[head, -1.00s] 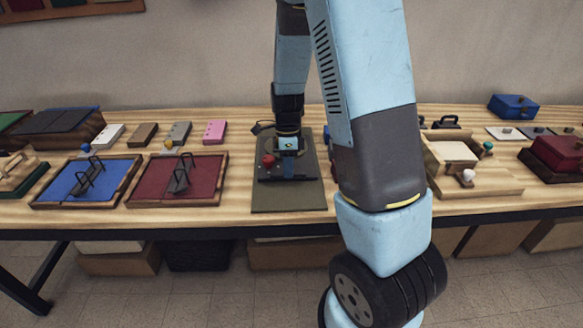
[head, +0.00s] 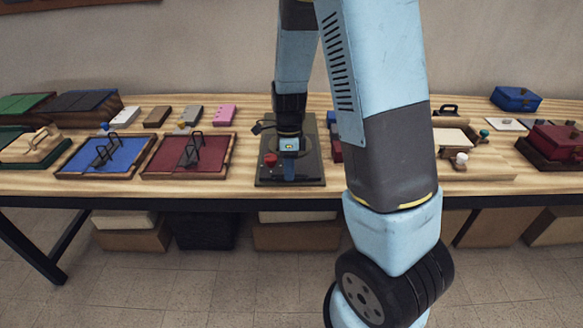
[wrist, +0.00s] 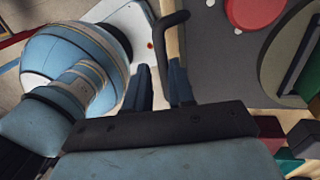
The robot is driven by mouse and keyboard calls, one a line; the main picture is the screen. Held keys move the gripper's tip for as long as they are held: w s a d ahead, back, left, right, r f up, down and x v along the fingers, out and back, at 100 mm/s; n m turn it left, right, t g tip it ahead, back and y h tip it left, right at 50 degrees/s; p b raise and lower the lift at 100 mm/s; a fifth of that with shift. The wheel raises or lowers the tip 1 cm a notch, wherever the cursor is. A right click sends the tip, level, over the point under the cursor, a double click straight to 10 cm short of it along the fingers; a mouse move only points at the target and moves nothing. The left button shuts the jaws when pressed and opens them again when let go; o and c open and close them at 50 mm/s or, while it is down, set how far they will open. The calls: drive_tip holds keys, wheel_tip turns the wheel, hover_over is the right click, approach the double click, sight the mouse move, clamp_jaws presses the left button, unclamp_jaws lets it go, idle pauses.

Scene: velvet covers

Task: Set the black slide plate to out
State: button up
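The red knob (wrist: 254,10) shows at the upper right there.
Blue (head: 118,158) and dark red (head: 180,160) trays with black handles stand left of the board. A blue box (head: 515,98) and a dark red box (head: 556,141) stand at the right. My arm hides the table just right of the board.

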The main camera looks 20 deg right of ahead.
drive_tip(key=o, duration=0.4)
drive_tip(key=shift+d, duration=0.1)
drive_tip(key=shift+c, duration=0.2)
drive_tip(key=a+v, duration=0.1)
drive_tip(key=v, duration=1.2)
drive_tip(key=shift+d+r, duration=0.4)
drive_tip(key=shift+d, duration=0.05)
drive_tip(key=shift+w, duration=0.1)
drive_tip(key=s+d+r+n+t, duration=0.1)
drive_tip(key=s+r+n+t, duration=0.3)
drive_tip(key=s+r+n, duration=0.3)
drive_tip(key=s+d+r+n+t, duration=0.1)
drive_tip(key=s+r+n+t, duration=0.2)
drive_tip(key=s+r+n, duration=0.5)
drive_tip(key=s+n, duration=0.5)
drive_tip(key=n, duration=0.1)
drive_tip(key=shift+s+d+r+t+h, duration=0.2)
drive_tip(key=shift+s+d+t+h, duration=0.1)
drive_tip(key=shift+t+h, duration=0.1)
